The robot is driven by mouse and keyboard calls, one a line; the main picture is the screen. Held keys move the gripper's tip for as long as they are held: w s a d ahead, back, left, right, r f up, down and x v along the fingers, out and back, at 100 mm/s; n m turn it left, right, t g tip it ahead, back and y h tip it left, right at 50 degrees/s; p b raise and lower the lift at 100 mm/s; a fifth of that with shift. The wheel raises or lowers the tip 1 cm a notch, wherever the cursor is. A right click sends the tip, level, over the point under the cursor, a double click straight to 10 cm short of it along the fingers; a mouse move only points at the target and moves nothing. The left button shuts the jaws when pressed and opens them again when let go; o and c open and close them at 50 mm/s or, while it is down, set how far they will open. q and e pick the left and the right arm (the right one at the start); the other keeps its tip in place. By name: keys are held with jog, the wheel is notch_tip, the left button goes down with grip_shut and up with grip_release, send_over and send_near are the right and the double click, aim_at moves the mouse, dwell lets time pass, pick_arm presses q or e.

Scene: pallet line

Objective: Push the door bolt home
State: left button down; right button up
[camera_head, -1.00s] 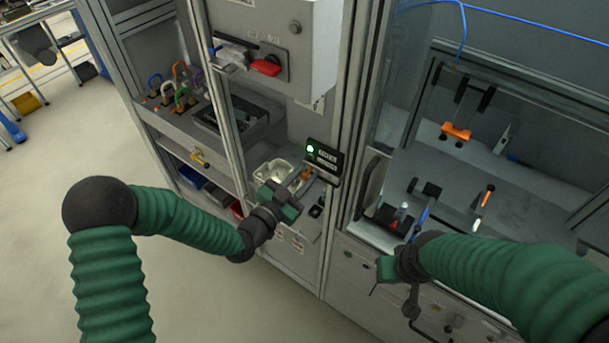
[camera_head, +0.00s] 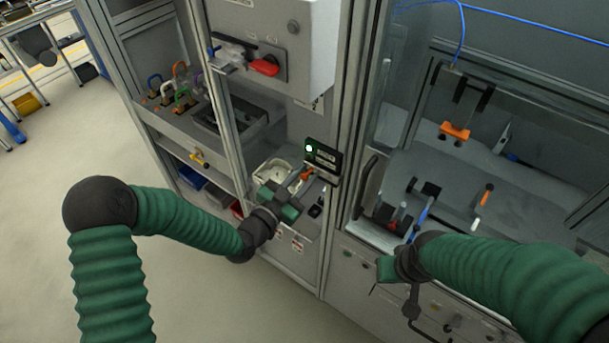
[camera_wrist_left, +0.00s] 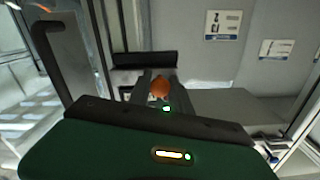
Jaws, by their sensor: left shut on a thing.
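The door bolt shows as an orange knob (camera_wrist_left: 160,88) on a dark bar in the left wrist view, between the fingers. In the head view a small orange part (camera_head: 306,174) shows at the fingertips, below a black display panel (camera_head: 323,158). My left gripper (camera_head: 296,186) is shut on the bolt knob; its green body hides part of the bolt's mount. How far the bolt sits in its keeper cannot be seen. My right gripper (camera_head: 386,268) hangs in front of the right-hand cabinet, its jaws too unclear to read.
A pale bin (camera_head: 272,172) lies just behind my left gripper. A black door handle (camera_head: 366,178) stands upright to its right. A shelf of coloured padlocks (camera_head: 180,95) and a red switch handle (camera_head: 265,67) are on the left cabinet. Open floor lies at the left.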

aim_at(324, 175)
pick_arm(q)
jog(key=s+d, duration=0.1)
jog(key=s+d+b, duration=0.1)
jog(key=shift+d+r, duration=0.1)
jog(key=shift+d, duration=0.3)
jog(key=c, duration=1.5)
grip_release()
jog(key=shift+o, duration=1.6)
jog(key=shift+s, duration=0.1)
jog(key=shift+d, duration=0.1)
